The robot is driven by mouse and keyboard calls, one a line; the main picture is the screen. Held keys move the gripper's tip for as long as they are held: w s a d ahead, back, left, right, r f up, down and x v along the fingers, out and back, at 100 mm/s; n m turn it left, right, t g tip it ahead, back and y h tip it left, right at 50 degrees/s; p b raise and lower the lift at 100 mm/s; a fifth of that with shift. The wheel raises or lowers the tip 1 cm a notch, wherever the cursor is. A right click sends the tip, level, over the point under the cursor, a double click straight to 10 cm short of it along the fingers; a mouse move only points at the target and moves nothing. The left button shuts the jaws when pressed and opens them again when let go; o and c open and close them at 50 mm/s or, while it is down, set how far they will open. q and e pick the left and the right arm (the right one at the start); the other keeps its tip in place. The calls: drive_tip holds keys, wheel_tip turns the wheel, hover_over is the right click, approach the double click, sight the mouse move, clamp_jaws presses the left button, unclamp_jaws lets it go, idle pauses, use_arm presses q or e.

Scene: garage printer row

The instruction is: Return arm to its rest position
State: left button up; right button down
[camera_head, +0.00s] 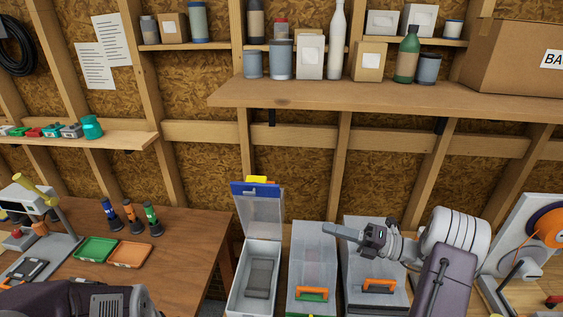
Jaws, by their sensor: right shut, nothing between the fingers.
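My right gripper (338,232) is shut and empty. It points left, above the closed grey lidded bins at the lower middle right. My right arm comes in from the lower right, with a pale wrist and a dark purple link. Part of my left arm shows at the bottom left edge, and its gripper is out of view.
An open bin (252,278) with a raised lid holds a dark grey item. Two closed bins with orange handles, (312,262) and (362,295), stand beside it. Left is a wooden table (190,250) with trays and bottles. A shelf (380,98) runs above; an orange spool (547,225) stands right.

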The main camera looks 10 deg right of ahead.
drive_tip(key=a+r+n+g+y+b, duration=0.1)
drive_tip(key=a+r+n+g+b, duration=0.2)
drive_tip(key=a, duration=0.6)
drive_tip(key=s+a+f+n+g+h+b, duration=0.25)
drive_tip(key=s+a+f+n+g, duration=0.25)
drive_tip(key=s+a+n+g, duration=0.45)
drive_tip(key=s+f+n+h+b, duration=0.2)
drive_tip(key=s+f+n+h, duration=0.65)
drive_tip(key=s+f, duration=0.3)
drive_tip(key=w+d+f+n+t+h, duration=0.1)
drive_tip(key=d+f+n+t+h, duration=0.1)
drive_tip(key=d+n, duration=0.3)
drive_tip(key=w+d+f+n+t+h, duration=0.2)
drive_tip(key=d+n, duration=0.4)
drive_tip(key=n, duration=0.5)
drive_tip(key=shift+w+d+f+h, duration=0.2)
drive_tip(key=shift+f+h, duration=0.7)
drive_tip(key=shift+h, duration=0.3)
